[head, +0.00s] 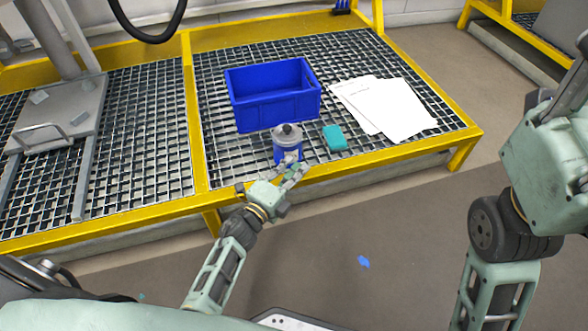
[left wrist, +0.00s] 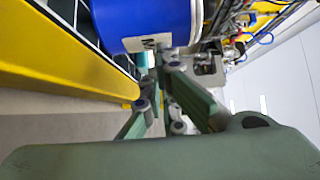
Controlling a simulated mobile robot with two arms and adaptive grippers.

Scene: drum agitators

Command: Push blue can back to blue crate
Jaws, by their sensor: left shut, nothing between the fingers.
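The blue can (head: 280,153) with a grey lid stands upright on the grating near the platform's front edge. It fills the top of the left wrist view (left wrist: 130,22), with a white label low on its side. The open blue crate (head: 275,108) stands on the grating just behind the can, with a small gap that is hard to judge. My left gripper (head: 292,166) is shut and empty, its fingers at the near side of the can; its fingertips also show in the left wrist view (left wrist: 160,68). Whether they touch the can is unclear. My right gripper is out of view.
A teal block (head: 335,138) lies right of the can. White papers (head: 384,107) lie right of the crate. A yellow rail (head: 350,165) borders the platform's front. A grey plate with a handle (head: 57,115) is at the left. Bare grating (head: 228,150) lies left of the can.

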